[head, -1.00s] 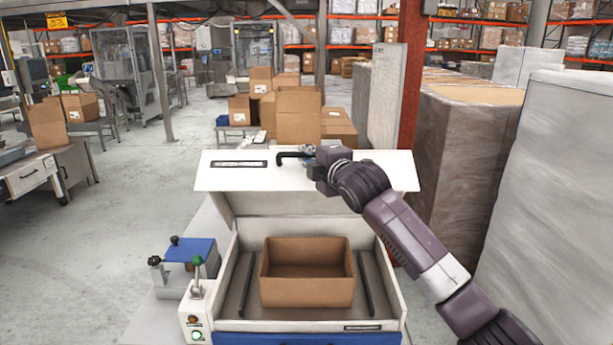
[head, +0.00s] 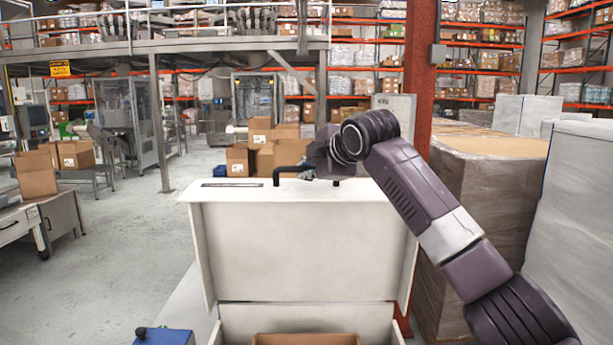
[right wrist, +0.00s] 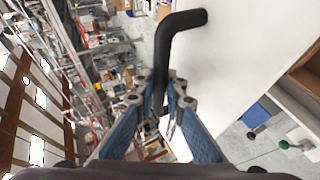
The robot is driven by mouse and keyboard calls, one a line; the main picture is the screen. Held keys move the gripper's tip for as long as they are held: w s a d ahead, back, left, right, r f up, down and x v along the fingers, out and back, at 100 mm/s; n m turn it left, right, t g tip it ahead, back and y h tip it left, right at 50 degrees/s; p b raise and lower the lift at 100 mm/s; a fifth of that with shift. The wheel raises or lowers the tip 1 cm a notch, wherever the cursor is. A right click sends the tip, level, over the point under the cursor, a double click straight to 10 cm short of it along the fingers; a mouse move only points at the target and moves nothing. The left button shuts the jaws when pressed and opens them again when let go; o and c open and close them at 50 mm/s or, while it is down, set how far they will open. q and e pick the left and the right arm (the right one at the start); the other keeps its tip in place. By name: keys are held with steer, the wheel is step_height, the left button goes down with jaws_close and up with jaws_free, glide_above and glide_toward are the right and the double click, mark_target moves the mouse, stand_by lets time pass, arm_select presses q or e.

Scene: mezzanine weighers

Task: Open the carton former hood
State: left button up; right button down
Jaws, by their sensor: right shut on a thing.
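The white carton former hood (head: 300,250) is tilted well up, its inner face toward me and its top edge high in the head view. A black bar handle (head: 284,172) stands at that edge; it also crosses the right wrist view (right wrist: 168,40). My right gripper (head: 310,173) is at the handle. In the right wrist view its blue-padded fingers (right wrist: 161,108) are shut on the black bar. Below the raised hood the rim of a brown open carton (head: 305,339) shows at the bottom of the head view. My left gripper is not in view.
A blue-topped box (head: 163,337) stands at the former's left. A tall wrapped pallet (head: 470,200) stands close on the right, behind my right arm. A red column (head: 420,80) rises behind. The grey floor at left is mostly clear.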

steer(key=shift+w+f, duration=0.1)
steer(key=shift+w, duration=0.1)
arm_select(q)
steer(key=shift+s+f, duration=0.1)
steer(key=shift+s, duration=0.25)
arm_select(e)
steer(key=c, duration=2)
jaws_free()
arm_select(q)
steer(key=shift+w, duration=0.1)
arm_select(e)
steer(key=shift+o, duration=0.2)
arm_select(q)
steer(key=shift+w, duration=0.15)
arm_select(e)
steer(key=shift+s, duration=0.1)
steer(key=v, duration=1.2)
